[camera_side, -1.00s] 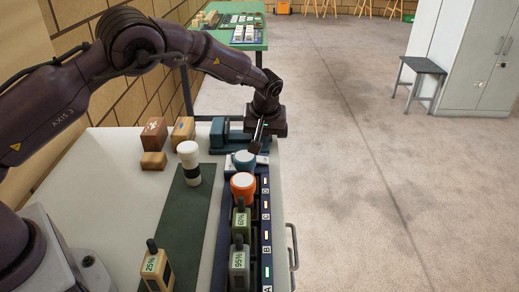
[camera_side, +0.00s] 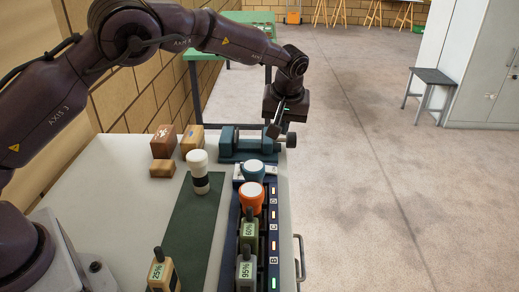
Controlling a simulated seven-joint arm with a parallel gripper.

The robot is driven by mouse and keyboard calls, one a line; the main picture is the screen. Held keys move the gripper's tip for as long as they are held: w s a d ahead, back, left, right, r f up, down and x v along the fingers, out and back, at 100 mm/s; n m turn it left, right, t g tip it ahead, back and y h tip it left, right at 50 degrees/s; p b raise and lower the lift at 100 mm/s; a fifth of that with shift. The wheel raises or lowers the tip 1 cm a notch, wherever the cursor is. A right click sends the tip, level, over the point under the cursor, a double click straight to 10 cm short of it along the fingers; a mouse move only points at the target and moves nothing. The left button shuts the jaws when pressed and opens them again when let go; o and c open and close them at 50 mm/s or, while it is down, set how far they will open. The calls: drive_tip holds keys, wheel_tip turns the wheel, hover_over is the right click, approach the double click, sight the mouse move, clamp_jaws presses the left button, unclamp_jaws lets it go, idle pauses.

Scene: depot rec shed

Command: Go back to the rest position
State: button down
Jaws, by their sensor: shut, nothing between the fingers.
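My gripper (camera_side: 275,129) is shut and empty. It points down at the back right of the workbench (camera_side: 120,216), above or in front of the blue vise-like device (camera_side: 238,145); I cannot tell the exact gap.
A 25% handset (camera_side: 162,272) and a white, black-banded cylinder (camera_side: 200,172) stand on the green mat (camera_side: 190,225). Wooden blocks (camera_side: 163,142) sit at the back left. A green table (camera_side: 232,52) is behind.

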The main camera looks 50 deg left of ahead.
drive_tip(key=s+a+r+m+t+h, duration=0.1)
drive_tip(key=s+r, duration=0.4)
drive_tip(key=s, duration=0.7)
drive_tip(key=s+a+r+m+t+h, duration=0.1)
drive_tip(key=s+r+m, duration=0.3)
drive_tip(key=s, duration=0.8)
drive_tip(key=s+a+r+m+t, duration=0.1)
drive_tip(key=s+r+m, duration=0.2)
drive_tip(key=s+r, duration=0.4)
drive_tip(key=shift+s+a+t+h, duration=0.3)
drive_tip(key=shift+s+a+h, duration=0.1)
drive_tip(key=shift+s, duration=2)
drive_tip(key=shift+r, duration=0.1)
